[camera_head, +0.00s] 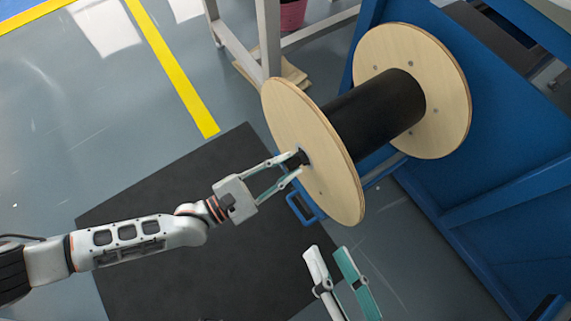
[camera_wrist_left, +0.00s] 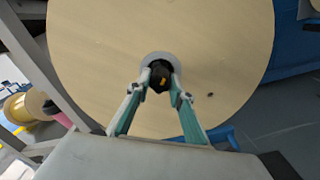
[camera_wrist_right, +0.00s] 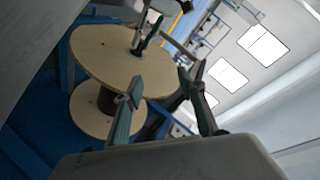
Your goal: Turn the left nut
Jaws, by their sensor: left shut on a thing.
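A large cable reel has two round wooden flanges and a black wound core (camera_head: 375,115). Its left flange (camera_head: 318,160) faces my left arm. The left nut (camera_wrist_left: 160,76) is a small dark piece at the hub of that flange in the left wrist view. My left gripper (camera_head: 294,161) is at the hub, with its fingertips shut on the nut from both sides. The fingers partly hide the nut in the head view. My right gripper (camera_head: 335,262) is low in the head view, apart from the reel. Its fingers are spread and empty in the right wrist view (camera_wrist_right: 160,88).
A blue machine frame (camera_head: 500,190) stands behind and right of the reel. A blue handle-like part (camera_head: 303,209) is below the left flange. A dark mat (camera_head: 190,250) lies under my left arm. A grey stand leg (camera_head: 268,40) rises behind the reel. Floor at left is clear.

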